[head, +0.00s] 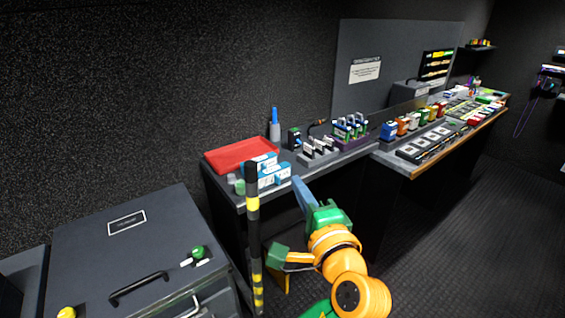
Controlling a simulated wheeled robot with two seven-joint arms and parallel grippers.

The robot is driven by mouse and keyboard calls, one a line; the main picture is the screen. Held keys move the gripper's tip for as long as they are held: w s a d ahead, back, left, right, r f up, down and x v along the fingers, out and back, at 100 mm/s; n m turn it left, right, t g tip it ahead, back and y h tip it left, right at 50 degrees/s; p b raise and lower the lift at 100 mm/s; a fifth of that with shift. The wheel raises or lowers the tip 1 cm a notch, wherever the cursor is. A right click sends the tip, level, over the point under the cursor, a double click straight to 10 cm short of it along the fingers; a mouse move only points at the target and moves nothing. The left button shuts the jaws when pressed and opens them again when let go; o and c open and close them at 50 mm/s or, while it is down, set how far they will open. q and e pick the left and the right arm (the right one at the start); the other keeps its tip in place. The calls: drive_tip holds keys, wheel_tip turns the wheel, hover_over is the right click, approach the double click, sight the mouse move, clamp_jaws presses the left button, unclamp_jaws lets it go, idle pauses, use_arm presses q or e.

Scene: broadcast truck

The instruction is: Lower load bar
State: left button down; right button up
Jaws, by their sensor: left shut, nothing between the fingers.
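The load bar appears to be the black bar with yellow bands (253,222), standing nearly upright in front of the desk's left end. Its lower end runs down beside the dark cabinet, near the bottom edge of the view. My left gripper (299,184) is to the right of the bar's upper part, apart from it in the picture. Its grey-blue fingers are shut and empty, pointing up and left towards the desk edge. Depth between fingers and bar is hard to tell. My right gripper is not in view.
A dark cabinet (90,245) with a black handle and a green knob (198,252) stands at the left. The desk (330,169) carries a red tray (241,154), blue-white boxes (275,176) and several small racks. A console (432,158) extends right. Floor (450,220) at right is clear.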

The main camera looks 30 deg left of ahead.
use_arm(q)
drive_tip(key=w+a+p, duration=0.1)
drive_tip(key=a+p, duration=0.4)
drive_tip(key=a, duration=0.3)
drive_tip(key=shift+a+r, duration=0.15)
drive_tip(key=shift+a, duration=0.05)
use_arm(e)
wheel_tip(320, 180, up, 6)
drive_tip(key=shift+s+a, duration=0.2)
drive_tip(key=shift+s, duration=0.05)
